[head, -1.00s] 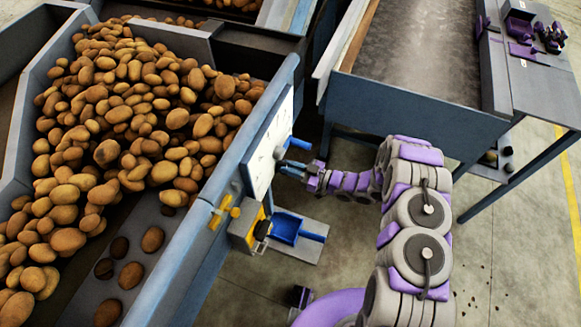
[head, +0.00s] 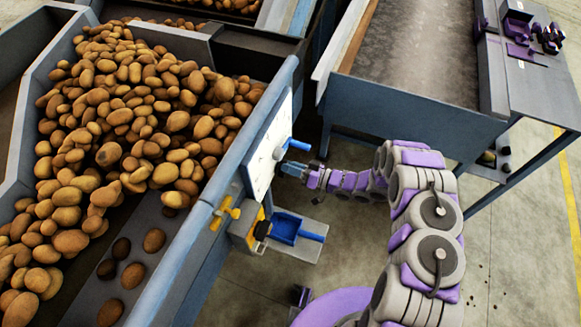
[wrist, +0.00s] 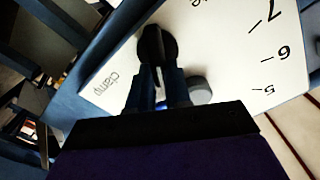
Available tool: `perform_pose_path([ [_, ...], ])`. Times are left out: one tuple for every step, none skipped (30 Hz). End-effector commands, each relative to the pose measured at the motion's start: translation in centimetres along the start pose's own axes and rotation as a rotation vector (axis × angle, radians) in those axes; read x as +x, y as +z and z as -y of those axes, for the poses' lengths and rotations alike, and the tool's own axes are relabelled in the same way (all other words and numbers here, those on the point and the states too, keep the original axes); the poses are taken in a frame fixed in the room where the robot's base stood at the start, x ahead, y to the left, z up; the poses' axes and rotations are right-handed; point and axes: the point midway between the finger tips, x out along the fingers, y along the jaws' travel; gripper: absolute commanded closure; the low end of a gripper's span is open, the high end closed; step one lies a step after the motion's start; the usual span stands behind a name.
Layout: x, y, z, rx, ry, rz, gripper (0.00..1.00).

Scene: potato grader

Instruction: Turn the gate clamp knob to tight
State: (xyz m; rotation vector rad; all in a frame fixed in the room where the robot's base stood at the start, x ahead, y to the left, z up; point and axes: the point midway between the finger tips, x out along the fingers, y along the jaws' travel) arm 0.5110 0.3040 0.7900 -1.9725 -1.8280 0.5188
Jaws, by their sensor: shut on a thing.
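The white dial panel (head: 264,160) stands on the side of the potato hopper. In the wrist view the panel (wrist: 225,45) shows the word "clamp" and a scale with 5, 6 and 7. The black clamp knob (wrist: 155,45) stands out from the panel near that word. My gripper (wrist: 158,85) is shut on the knob, one finger on each side of its grip; it also shows at the panel in the head view (head: 287,168). The knob is hidden behind my gripper in the head view. No tight mark is readable.
A blue handle (head: 298,145) sticks out just above my gripper. Potatoes (head: 130,110) fill the hopper. A conveyor table (head: 400,120) stands at the back right.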

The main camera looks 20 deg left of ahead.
Motion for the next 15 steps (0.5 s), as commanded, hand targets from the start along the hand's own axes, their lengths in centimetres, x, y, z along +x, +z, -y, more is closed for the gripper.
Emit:
perform_pose_path([
  [-0.05, -0.35, -0.31, 0.037, 0.004, -0.008, 1.00],
  [-0.05, -0.34, -0.36, 0.065, 0.004, -0.008, 1.00],
  [-0.06, -0.33, -0.43, 0.103, 0.003, -0.008, 1.00],
  [-0.05, -0.31, -0.48, 0.132, 0.003, -0.008, 1.00],
  [-0.06, -0.30, -0.53, 0.160, 0.003, -0.008, 1.00],
  [-0.06, -0.30, -0.61, 0.197, 0.003, -0.008, 1.00],
  [-0.06, -0.29, -0.67, 0.226, 0.003, -0.008, 1.00],
  [-0.07, -0.28, -0.73, 0.254, 0.004, -0.008, 1.00],
  [-0.08, -0.27, -0.80, 0.293, 0.004, -0.009, 1.00],
  [-0.08, -0.26, -0.86, 0.321, 0.004, -0.009, 1.00],
  [-0.08, -0.25, -0.91, 0.349, 0.004, -0.009, 1.00],
  [-0.08, -0.22, -0.98, 0.388, 0.004, -0.009, 1.00],
  [-0.07, -0.21, -1.03, 0.416, 0.004, -0.010, 1.00],
  [-0.06, -0.18, -1.08, 0.445, 0.004, -0.010, 1.00],
  [-0.06, -0.17, -1.15, 0.483, 0.004, -0.010, 1.00],
])
